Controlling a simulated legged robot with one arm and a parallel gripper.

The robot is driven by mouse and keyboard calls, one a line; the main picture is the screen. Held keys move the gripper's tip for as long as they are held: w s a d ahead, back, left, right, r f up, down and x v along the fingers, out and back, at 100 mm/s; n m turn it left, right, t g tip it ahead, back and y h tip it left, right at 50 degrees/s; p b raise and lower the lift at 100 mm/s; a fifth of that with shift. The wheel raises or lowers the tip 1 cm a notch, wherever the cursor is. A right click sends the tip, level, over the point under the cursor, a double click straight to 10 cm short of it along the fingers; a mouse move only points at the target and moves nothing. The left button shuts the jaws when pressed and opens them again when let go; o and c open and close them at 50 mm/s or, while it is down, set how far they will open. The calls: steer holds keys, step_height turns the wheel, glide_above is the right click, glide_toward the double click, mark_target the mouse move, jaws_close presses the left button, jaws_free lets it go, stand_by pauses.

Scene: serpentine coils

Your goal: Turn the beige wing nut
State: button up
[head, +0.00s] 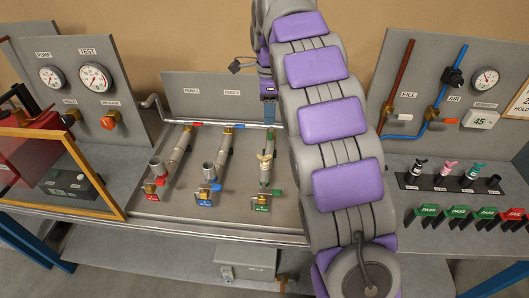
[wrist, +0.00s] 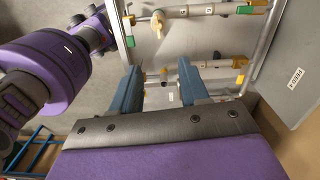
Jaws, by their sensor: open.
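The beige wing nut (head: 265,158) sits on the rightmost of three pipe lines on the grey bench panel, the line with green tags. It also shows near the top of the wrist view (wrist: 158,21), mounted on the pale pipe. My gripper (wrist: 159,68) is open and empty, its two blue fingers pointing toward a neighbouring pipe with yellow fittings. The wing nut is beyond the fingertips and apart from them. In the head view my gripper (head: 269,108) is near the back panel, beyond the wing nut, partly hidden by my arm.
Two more pipe lines, red-tagged (head: 175,152) and blue-tagged (head: 217,160), run to the left. A gauge panel (head: 88,85) stands further left. At right are a fill and air panel (head: 425,95), small coloured knobs (head: 448,168) and green blocks (head: 425,213).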

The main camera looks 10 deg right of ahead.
step_height(320, 180, down, 3)
steer(key=b, duration=0.2)
glide_toward(268, 157)
steer(key=a+f, duration=0.2)
steer(key=shift+w+a+f, duration=0.15)
steer(key=shift+w+a, duration=0.15)
steer(key=d+f, duration=0.1)
steer(key=f, duration=0.2)
steer(key=d+f+b, duration=0.1)
steer(key=f, duration=0.1)
steer(key=shift+d+f, duration=0.25)
steer(key=shift+d, duration=0.05)
steer(key=shift+a+f, duration=0.1)
steer(key=shift+f, duration=0.05)
steer(key=shift+a, duration=1.05)
steer(key=shift+c, duration=1.1)
steer(key=shift+d, duration=0.9)
steer(key=c, duration=0.5)
steer(key=shift+c, duration=0.5)
steer(key=shift+a, duration=0.2)
jaws_close()
